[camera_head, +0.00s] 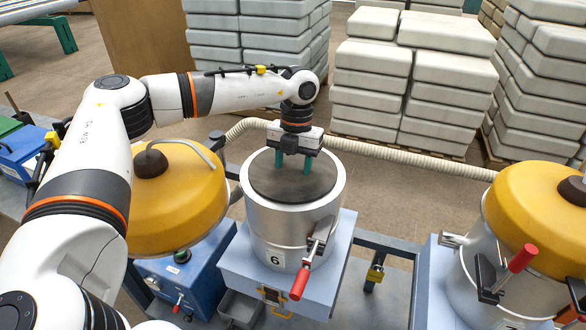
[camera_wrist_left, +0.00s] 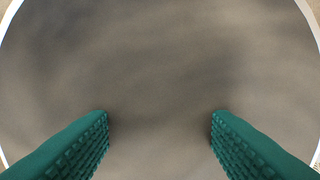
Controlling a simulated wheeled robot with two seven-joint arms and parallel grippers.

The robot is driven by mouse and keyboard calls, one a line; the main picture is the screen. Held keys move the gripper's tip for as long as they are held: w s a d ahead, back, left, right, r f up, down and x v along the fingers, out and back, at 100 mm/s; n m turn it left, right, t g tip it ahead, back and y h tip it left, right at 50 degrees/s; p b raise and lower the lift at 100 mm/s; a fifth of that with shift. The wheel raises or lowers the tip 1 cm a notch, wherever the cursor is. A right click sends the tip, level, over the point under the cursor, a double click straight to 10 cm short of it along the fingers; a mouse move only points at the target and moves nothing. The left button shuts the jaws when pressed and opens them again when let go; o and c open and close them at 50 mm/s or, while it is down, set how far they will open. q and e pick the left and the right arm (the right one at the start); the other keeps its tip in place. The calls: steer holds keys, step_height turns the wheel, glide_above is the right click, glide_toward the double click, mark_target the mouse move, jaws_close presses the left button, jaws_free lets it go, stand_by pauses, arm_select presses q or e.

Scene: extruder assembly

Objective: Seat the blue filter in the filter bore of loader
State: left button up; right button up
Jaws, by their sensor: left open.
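A silver cylindrical vessel (camera_head: 290,237) labelled 6, which looks like the loader, stands open at the top on a pale blue base. A dark grey round surface (camera_head: 270,185) shows inside its rim. My left gripper (camera_head: 295,166) points down over this opening, its two green fingers apart with nothing between them. In the left wrist view the open fingers (camera_wrist_left: 160,118) stand over the grey-brown round surface, inside the pale rim. I cannot tell whether the fingertips touch it. I see no blue filter and cannot make out a filter bore. My right gripper is not in view.
A yellow dome (camera_head: 178,205) with a grey pipe sits left of the vessel. Another yellow-domed vessel (camera_head: 535,215) with a red handle stands at the right. A red-ended lever (camera_head: 302,280) juts from the vessel's front. A ribbed hose (camera_head: 400,157) runs behind. Stacked pale sacks (camera_head: 450,72) stand farther back.

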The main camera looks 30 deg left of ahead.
arm_select(q)
steer(key=shift+r, duration=0.2)
steer(key=shift+w+r, duration=0.1)
steer(key=shift+r, duration=0.15)
step_height(320, 180, up, 11)
steer(key=w+b, duration=0.1)
steer(key=b, duration=0.1)
steer(key=shift+w+a+b, duration=0.2)
steer(key=shift+w+b, duration=0.05)
steer(key=shift+b, duration=0.15)
steer(key=shift+r, duration=0.15)
